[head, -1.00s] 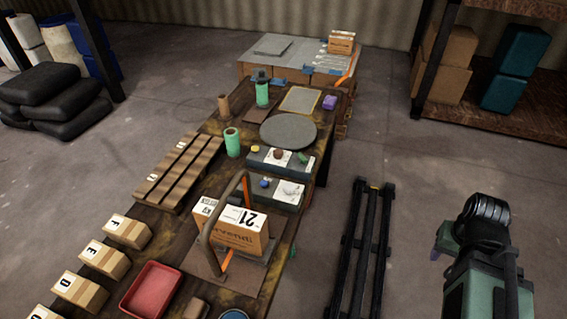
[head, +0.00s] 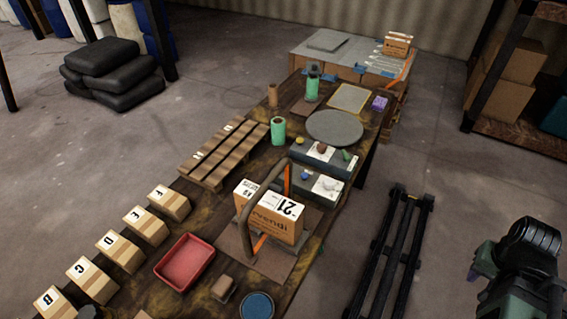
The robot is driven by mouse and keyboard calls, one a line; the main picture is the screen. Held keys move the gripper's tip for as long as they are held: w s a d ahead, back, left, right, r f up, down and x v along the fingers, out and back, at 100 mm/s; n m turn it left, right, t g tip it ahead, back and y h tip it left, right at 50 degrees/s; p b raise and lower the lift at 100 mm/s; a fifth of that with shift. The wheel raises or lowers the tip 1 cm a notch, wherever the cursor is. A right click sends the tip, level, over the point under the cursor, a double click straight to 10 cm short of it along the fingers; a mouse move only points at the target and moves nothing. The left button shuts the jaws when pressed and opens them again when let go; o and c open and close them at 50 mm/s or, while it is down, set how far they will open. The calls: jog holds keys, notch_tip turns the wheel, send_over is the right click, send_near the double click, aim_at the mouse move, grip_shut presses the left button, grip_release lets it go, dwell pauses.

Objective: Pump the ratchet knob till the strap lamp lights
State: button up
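Two grey control boxes stand mid-table. The back box (head: 335,168) carries a yellow knob (head: 299,141), a brown knob (head: 321,148) and a green knob (head: 346,155). The front box (head: 319,199) carries a blue knob (head: 304,174) and a pale piece on a white label (head: 327,184). I cannot tell which is the ratchet knob or the strap lamp. A carton marked 21 (head: 270,215) stands under a dark arch (head: 248,205), with an orange strap (head: 260,243) beside it. Part of my arm shows at the lower right; no gripper fingers are visible.
A red tray (head: 185,263), several lettered cartons (head: 121,252) and a slatted pallet (head: 223,155) line the table's left side. A round grey disc (head: 335,127) lies behind the boxes. A dark rail (head: 385,255) runs on the floor at the right.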

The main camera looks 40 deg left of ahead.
grip_shut()
dwell(1.4)
